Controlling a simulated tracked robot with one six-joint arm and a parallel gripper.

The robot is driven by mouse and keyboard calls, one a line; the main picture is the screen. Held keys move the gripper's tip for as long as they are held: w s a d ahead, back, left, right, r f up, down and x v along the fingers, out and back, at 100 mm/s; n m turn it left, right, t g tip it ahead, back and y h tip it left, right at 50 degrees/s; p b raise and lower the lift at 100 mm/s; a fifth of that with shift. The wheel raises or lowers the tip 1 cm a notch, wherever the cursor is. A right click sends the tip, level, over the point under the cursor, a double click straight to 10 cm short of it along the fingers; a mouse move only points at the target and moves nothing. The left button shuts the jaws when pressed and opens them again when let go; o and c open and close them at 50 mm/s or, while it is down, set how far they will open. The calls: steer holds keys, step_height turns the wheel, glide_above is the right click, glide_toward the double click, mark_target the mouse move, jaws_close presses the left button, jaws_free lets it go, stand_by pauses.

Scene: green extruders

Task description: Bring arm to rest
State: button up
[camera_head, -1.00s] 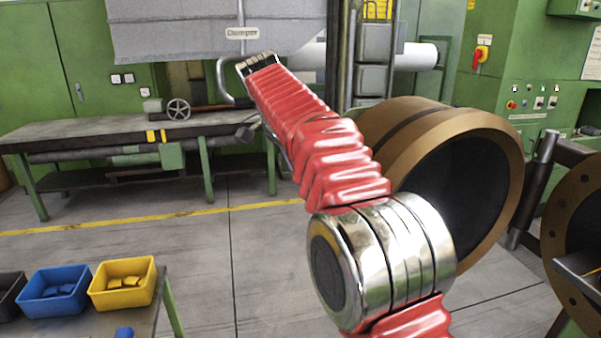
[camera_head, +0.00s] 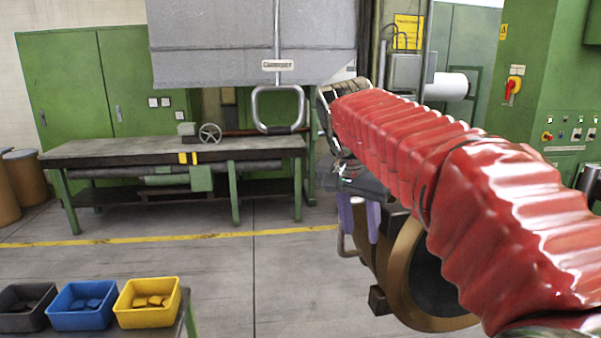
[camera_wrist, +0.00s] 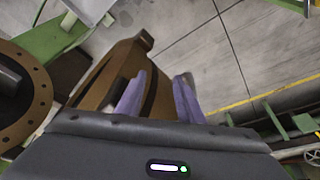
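My arm, in a red ribbed sleeve, comes in from the lower right of the head view and reaches toward the middle. My gripper (camera_head: 359,219) hangs from its far end with purple fingers pointing down, in front of the brown drum in the picture. In the wrist view my gripper (camera_wrist: 158,95) shows two purple fingers set apart, with nothing between them. The brown drum (camera_wrist: 113,75) lies behind the left finger there; whether they touch cannot be told.
Yellow (camera_head: 147,316), blue (camera_head: 80,320) and dark bins (camera_head: 24,322) stand on a table at lower left. A long workbench (camera_head: 110,150) stands behind. The brown drum (camera_head: 395,285) is partly hidden by my arm. A green control cabinet (camera_head: 560,105) stands right. Open floor lies mid-left.

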steer(key=s+d+f+n+t+y, duration=0.1)
steer(key=s+d+f+n, duration=0.1)
steer(key=s+f, duration=0.6)
steer(key=s+d+f+n+t+y, duration=0.1)
steer(key=s+f+n, duration=0.4)
steer(key=s, duration=1.1)
step_height(320, 180, down, 3)
steer(key=shift+d+f+t, duration=0.1)
steer(key=shift+d+t, duration=0.2)
steer(key=shift+d, duration=0.3)
stand_by(0.7)
